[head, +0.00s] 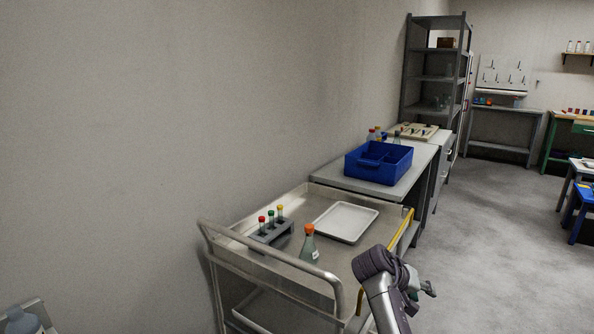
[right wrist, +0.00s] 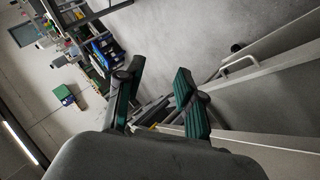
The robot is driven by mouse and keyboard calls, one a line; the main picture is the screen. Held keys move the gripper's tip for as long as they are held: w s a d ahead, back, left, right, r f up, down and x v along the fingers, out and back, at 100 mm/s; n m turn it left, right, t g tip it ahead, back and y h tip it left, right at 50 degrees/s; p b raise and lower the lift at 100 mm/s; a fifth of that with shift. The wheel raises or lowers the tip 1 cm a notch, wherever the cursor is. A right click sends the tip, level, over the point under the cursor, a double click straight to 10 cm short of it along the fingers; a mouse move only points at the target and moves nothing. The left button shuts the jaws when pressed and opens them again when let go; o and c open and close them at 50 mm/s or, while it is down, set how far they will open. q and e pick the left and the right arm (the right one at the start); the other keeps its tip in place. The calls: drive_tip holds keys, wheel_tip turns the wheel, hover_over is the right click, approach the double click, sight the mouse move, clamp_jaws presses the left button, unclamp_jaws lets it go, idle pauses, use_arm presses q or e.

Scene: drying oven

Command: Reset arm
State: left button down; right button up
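My right arm rises from the bottom of the head view, in front of the cart's right end. Its gripper (head: 426,290) is partly hidden behind the wrist, to the right of the cart. In the right wrist view the two dark green fingers of this gripper (right wrist: 160,72) stand apart with nothing between them, so it is open and empty. My left gripper is in neither view.
A metal cart (head: 285,262) holds a tube rack (head: 272,237), an orange-capped flask (head: 309,246) and a white tray (head: 345,221). Behind it, a blue bin (head: 379,164) sits on a bench. Shelves (head: 433,78) stand further back. Open floor (head: 500,240) lies right.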

drive_tip(key=s+f+n+y, duration=0.1)
drive_tip(key=s+f+y, duration=0.3)
drive_tip(key=s+f, duration=1.2)
drive_tip(key=s+a+r+n+y, duration=0.1)
drive_tip(key=s+a+y, duration=0.15)
drive_tip(key=s, duration=0.65)
drive_tip(key=s+a+r+n+y, duration=0.15)
drive_tip(key=s+a, duration=0.25)
drive_tip(key=s, duration=0.4)
drive_tip(key=s+a+n+y, duration=0.1)
drive_tip(key=s+a, duration=0.2)
drive_tip(key=s, duration=0.6)
wheel_tip(320, 180, down, 24)
drive_tip(key=g+p, duration=0.2)
use_arm(q)
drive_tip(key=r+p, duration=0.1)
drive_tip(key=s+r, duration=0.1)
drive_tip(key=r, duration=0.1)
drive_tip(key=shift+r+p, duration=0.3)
drive_tip(key=shift+p, duration=0.05)
use_arm(e)
drive_tip(key=s+d+f, duration=0.3)
drive_tip(key=s+f, duration=1.1)
drive_tip(key=s, duration=0.3)
drive_tip(key=shift+s+f+n+g, duration=0.25)
drive_tip(key=shift+n+g, duration=0.1)
drive_tip(key=shift+g, duration=0.05)
